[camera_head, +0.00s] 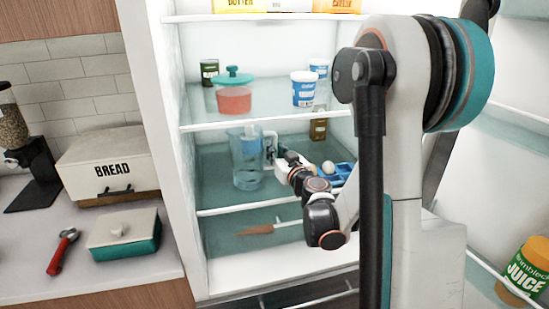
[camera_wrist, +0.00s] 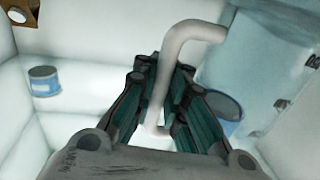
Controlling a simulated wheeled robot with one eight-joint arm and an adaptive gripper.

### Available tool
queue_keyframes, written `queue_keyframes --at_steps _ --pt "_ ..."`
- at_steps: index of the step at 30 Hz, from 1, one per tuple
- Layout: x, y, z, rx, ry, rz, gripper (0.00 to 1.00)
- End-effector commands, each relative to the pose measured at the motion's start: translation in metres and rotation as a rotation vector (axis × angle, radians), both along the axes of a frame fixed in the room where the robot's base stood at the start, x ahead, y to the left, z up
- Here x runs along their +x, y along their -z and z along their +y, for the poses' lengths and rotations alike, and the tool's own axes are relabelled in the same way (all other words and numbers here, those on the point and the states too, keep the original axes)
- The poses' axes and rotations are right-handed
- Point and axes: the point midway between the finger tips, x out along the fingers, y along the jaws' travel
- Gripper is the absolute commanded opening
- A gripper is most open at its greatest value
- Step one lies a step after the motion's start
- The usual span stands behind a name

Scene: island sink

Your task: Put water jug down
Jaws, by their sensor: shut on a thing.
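The water jug (camera_head: 246,168) is clear and bluish with a pale handle. It is upright inside the open fridge, at the middle glass shelf. I cannot tell whether its base touches that shelf. My gripper (camera_head: 279,163) reaches in from the right and is shut on the jug's handle. In the wrist view the pale curved handle (camera_wrist: 181,42) runs down between the fingers of my gripper (camera_wrist: 163,88). The jug's translucent body (camera_wrist: 250,45) fills the right side there.
An egg (camera_head: 328,167) and a blue tray (camera_head: 342,173) lie right of my gripper. A red container (camera_head: 234,100) and a white-blue tub (camera_head: 304,92) stand on the shelf above. A carrot (camera_head: 256,230) lies below. A juice jar (camera_head: 527,268) is at the lower right.

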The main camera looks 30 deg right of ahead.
Motion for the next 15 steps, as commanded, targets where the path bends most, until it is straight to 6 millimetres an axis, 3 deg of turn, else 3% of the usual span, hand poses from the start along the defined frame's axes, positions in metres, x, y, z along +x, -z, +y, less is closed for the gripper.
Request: queue_keyframes --at_steps 2,14,15 --pt "0.0 0.0096 -0.0002 0.001 0.0 0.0 0.0" --pt "-0.0004 0.0125 -0.0001 0.001 0.0 0.0 0.0" --pt "-0.0004 0.0121 -0.0001 0.0 0.0 0.0 0.16"
